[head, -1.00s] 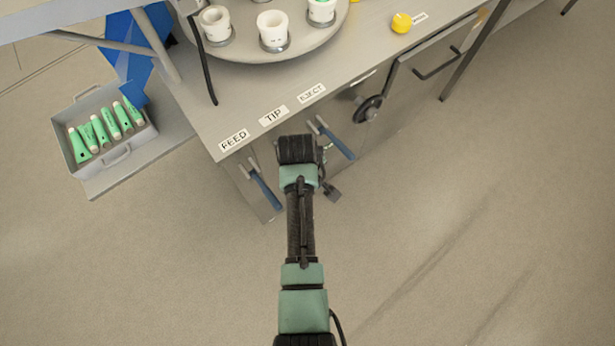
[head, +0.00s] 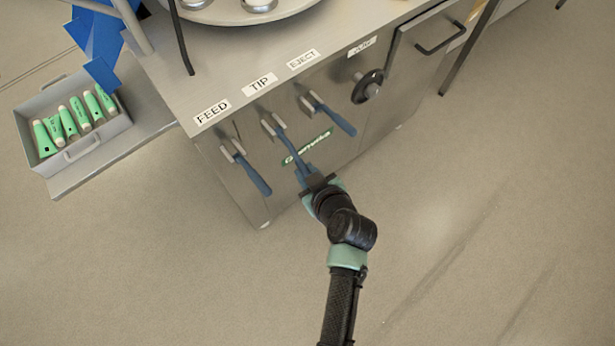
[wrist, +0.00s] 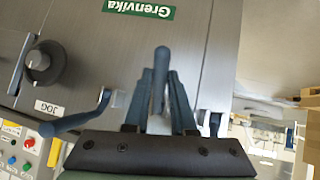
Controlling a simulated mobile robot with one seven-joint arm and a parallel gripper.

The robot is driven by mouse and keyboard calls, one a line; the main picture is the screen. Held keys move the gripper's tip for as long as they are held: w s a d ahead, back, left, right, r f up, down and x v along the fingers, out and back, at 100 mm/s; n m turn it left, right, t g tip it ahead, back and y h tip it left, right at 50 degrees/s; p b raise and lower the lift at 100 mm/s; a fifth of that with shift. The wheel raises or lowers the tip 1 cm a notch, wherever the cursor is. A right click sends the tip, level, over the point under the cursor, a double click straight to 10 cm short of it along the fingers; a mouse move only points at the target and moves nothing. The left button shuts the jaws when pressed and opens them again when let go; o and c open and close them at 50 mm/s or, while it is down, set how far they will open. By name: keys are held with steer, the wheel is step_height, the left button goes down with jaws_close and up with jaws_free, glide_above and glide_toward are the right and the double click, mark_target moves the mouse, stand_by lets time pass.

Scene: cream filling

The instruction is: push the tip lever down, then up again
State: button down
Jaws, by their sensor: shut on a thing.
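The tip lever (head: 284,141) is the middle of three blue-handled levers on the front of the grey machine, below the TIP label (head: 259,84). Its handle slopes down to my gripper (head: 313,180), which is shut on the handle's lower part. In the wrist view the blue handle (wrist: 161,62) stands between the two fingers of my gripper (wrist: 160,95). The lever's pivot is hidden in the wrist view.
The feed lever (head: 248,169) is to the left and the eject lever (head: 330,114) to the right, both close by. A black knob (head: 367,87) sits farther right. A grey box (head: 85,147) of green tubes stands at the left. The floor in front is clear.

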steer(key=shift+w+a+f+t+y+b, duration=0.15)
steer(key=shift+f+t+b, duration=0.3)
steer(key=shift+b, duration=0.65)
steer(key=shift+w+a+f+t+y+b, duration=0.1)
steer(key=shift+f+t+y+b, duration=0.15)
steer(key=shift+f+b, duration=0.6)
steer(key=shift+r+b, duration=0.25)
steer(key=shift+b, duration=0.35)
steer(key=shift+r+t+b, duration=0.1)
steer(key=shift+t+b, duration=0.2)
steer(key=shift+b, duration=0.15)
steer(key=shift+w, duration=0.1)
steer(key=c, duration=0.8)
jaws_free()
steer(key=shift+o, duration=0.2)
steer(key=p+v, duration=0.1)
steer(key=v, duration=1.2)
